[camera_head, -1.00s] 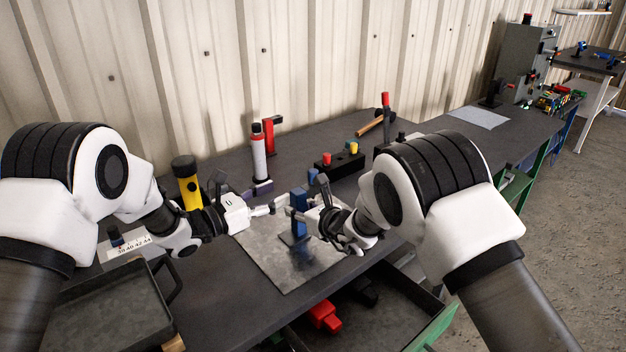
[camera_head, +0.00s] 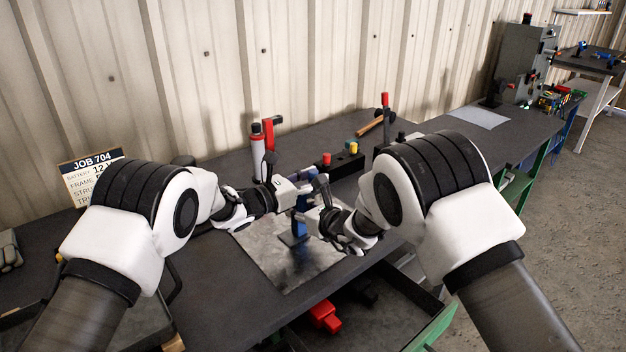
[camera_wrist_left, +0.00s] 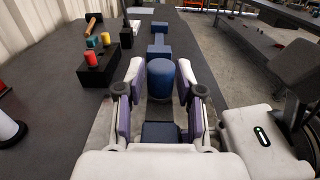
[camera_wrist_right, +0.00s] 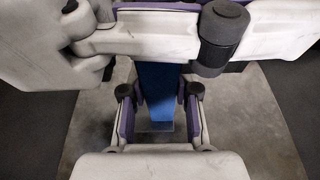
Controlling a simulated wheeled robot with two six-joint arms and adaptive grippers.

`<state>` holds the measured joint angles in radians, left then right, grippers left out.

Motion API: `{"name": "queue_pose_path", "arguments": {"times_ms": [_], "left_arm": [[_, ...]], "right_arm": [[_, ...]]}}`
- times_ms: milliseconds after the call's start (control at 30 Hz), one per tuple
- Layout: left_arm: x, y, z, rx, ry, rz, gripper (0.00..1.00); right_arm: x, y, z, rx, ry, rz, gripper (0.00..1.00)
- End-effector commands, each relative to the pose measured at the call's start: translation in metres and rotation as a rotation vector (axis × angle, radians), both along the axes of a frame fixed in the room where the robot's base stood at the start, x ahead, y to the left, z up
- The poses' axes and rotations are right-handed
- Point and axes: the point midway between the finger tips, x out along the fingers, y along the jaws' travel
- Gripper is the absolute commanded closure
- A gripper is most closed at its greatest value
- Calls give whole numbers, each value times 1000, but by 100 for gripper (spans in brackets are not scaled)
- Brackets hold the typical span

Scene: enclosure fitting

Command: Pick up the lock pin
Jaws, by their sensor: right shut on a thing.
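A blue upright piece (camera_head: 300,228) stands on the grey mat at the middle of the bench. My right gripper (camera_head: 322,215) is shut on it; in the right wrist view the blue body (camera_wrist_right: 157,92) sits between the purple pads. My left gripper (camera_head: 290,194) is at its upper part. In the left wrist view the left fingers (camera_wrist_left: 160,95) are spread on both sides of a round blue part (camera_wrist_left: 160,78), with small gaps showing. Nothing is clearly recognisable as the lock pin.
A black block (camera_head: 340,163) with red and yellow pegs stands behind the grippers. A white bottle (camera_head: 257,150) and a red-topped tool (camera_head: 268,132) stand behind my left gripper. A job card (camera_head: 90,182) leans at the left. An open drawer (camera_head: 400,315) holds a red part (camera_head: 325,316).

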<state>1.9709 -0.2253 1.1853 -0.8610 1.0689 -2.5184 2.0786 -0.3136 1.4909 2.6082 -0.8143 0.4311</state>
Motion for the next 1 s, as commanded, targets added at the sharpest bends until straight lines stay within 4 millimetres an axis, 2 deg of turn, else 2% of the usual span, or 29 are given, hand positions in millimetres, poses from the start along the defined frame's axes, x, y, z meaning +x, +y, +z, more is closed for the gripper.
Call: {"name": "queue_pose_path", "arguments": {"times_ms": [33, 67, 367, 533, 667, 900, 1000], "left_arm": [[0, 0, 0, 0, 0, 0, 92], [0, 0, 0, 0, 0, 0, 100], [0, 0, 1, 0, -1, 0, 100], [0, 0, 17, -1, -4, -1, 100], [0, 0, 49, 0, -9, -2, 100], [-1, 0, 128, 0, -6, -2, 100], [0, 0, 154, 1, -6, -2, 100]], "right_arm": [[-1, 0, -1, -2, 2, 0, 100], [-1, 0, -1, -2, 2, 0, 100], [-1, 0, -1, -2, 3, 1, 100], [-1, 0, -1, -2, 3, 1, 100], [-1, 0, -1, -2, 3, 1, 100], [-1, 0, -2, -2, 3, 1, 100], [-1, 0, -2, -2, 3, 1, 100]]}}
